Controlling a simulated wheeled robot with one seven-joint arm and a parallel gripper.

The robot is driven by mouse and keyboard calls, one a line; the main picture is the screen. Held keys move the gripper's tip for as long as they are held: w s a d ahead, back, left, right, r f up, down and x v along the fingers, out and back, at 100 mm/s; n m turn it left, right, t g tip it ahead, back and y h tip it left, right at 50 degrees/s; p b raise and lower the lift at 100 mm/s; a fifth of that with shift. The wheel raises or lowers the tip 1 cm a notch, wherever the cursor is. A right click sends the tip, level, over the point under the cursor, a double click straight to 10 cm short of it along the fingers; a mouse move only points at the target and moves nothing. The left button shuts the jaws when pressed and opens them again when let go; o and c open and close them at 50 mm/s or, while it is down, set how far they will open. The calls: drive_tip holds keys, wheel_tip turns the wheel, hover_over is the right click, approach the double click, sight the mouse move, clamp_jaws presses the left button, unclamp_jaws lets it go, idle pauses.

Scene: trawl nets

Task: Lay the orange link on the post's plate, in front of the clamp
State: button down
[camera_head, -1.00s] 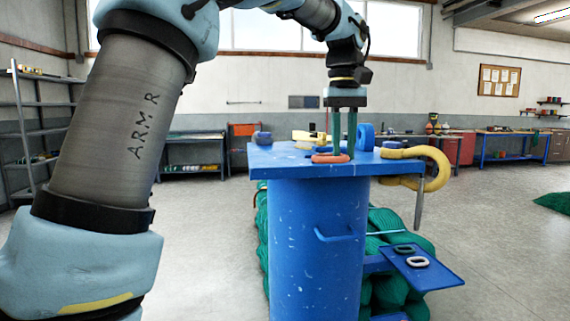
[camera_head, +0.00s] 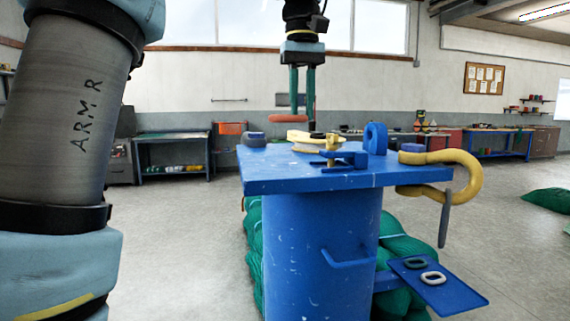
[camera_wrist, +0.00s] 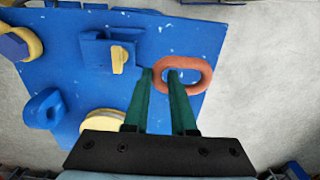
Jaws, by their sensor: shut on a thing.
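The orange link (camera_head: 293,118) is in my gripper (camera_head: 302,112), held in the air above the blue plate (camera_head: 262,178). In the wrist view, my gripper (camera_wrist: 160,74) is shut on one end of the link (camera_wrist: 204,78), with one finger through its hole and the other outside. The plate tops the blue post (camera_head: 310,240). The clamp (camera_head: 350,158), blue with a yellow screw part, sits on the plate. In the wrist view, the clamp (camera_wrist: 95,50) is left of the link, which overlaps the plate's right edge.
A yellow-rimmed disc (camera_head: 308,137) and a blue eye (camera_head: 376,138) stand on the plate. A yellow shackle (camera_head: 472,185) hangs over its right corner. A lower side tray (camera_head: 448,295) holds a dark link (camera_head: 414,262) and a pale link (camera_head: 433,278). Green net bundles lie behind the post.

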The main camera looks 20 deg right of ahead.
sight(301, 169)
wheel_tip(301, 169, down, 10)
drive_tip(key=shift+r, duration=0.25)
idle(0.3)
drive_tip(key=shift+f, duration=0.2)
drive_tip(key=c, duration=0.7)
unclamp_jaws()
drive_tip(key=shift+c, duration=0.2)
wheel_tip(301, 169, up, 12)
drive_tip(key=shift+r+p, duration=0.2)
drive_tip(key=shift+p, duration=0.1)
